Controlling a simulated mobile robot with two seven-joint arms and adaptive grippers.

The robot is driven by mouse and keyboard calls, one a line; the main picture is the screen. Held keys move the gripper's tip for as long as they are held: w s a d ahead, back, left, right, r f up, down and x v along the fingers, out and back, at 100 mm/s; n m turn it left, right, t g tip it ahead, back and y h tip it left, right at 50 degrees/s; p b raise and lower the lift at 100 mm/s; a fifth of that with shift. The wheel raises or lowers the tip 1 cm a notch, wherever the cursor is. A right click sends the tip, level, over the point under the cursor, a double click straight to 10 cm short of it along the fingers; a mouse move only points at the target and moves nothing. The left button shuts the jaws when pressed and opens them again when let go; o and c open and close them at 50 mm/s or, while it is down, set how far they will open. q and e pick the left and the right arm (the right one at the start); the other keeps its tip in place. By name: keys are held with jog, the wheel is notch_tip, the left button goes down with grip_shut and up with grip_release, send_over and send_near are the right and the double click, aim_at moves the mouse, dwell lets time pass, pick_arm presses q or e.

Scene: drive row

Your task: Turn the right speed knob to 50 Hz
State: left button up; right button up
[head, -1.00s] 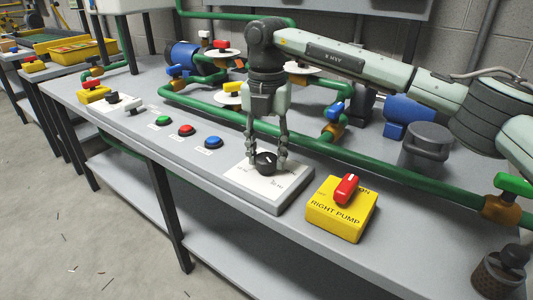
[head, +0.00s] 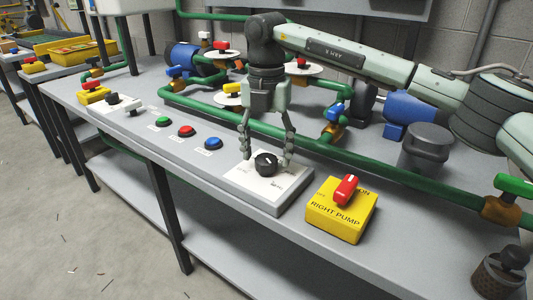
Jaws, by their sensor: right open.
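The right speed knob (head: 265,163) is a black dial with a white pointer line, on a white dial plate (head: 248,181) on the bench. The pointer looks directed toward the upper side of the dial; the scale print is too small to read. My right gripper (head: 266,160) points down over the knob from behind. Its two fingers are spread wide, one on each side of the knob, with a visible gap on the left and a smaller one on the right. My left gripper is not in view.
The yellow RIGHT PUMP box (head: 338,220) with its red switch (head: 345,190) stands right of the plate. Blue (head: 213,142), red (head: 186,131) and green (head: 163,121) buttons lie to the left. A green pipe (head: 380,174) runs behind. The bench's front edge is close.

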aim_at(266, 158)
notch_tip(266, 158, up, 11)
dwell(0.3)
